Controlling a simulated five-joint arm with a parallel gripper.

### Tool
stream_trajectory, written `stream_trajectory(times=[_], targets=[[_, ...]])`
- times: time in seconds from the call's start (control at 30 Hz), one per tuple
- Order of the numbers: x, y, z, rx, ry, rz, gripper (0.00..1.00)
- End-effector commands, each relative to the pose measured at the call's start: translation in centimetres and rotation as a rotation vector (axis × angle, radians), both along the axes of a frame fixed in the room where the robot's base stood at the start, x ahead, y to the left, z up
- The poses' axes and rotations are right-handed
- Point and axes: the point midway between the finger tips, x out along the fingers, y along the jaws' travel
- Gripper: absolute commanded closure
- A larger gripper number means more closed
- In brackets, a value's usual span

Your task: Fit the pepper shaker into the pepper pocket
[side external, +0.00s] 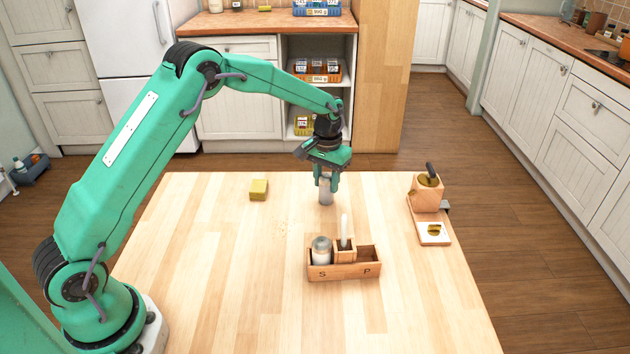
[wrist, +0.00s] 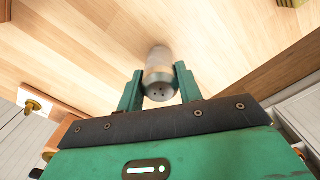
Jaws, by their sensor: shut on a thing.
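My gripper (side external: 326,182) is shut on a shaker (side external: 326,192) with a see-through body and a grey top, behind the wooden caddy. In the wrist view the shaker (wrist: 159,72) sits between the two green fingers of my gripper (wrist: 159,88), its holed cap toward the camera. I cannot tell whether its base touches the table. The wooden caddy (side external: 344,273) stands nearer the camera, marked S and P on its front. Another shaker (side external: 321,250) stands in the S pocket at its left. The P pocket (side external: 368,256) at its right looks empty.
A small wooden holder with a white upright piece (side external: 344,228) rises from the caddy's middle. A yellow-green sponge (side external: 259,190) lies left of my gripper. A wooden block-shaped item (side external: 426,193) and a board with a white pad (side external: 433,233) are at the right. The table's left side is mostly clear.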

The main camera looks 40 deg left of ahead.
Motion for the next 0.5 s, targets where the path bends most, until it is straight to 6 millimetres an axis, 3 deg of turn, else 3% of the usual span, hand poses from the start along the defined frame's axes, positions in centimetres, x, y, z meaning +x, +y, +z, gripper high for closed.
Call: stream_trajectory(times=[0.27,0.5], targets=[[0.1,0.0,0.4,0.000,-0.002,0.000,0.89],[0.1,0.0,2.6,0.000,-0.004,0.000,0.89]])
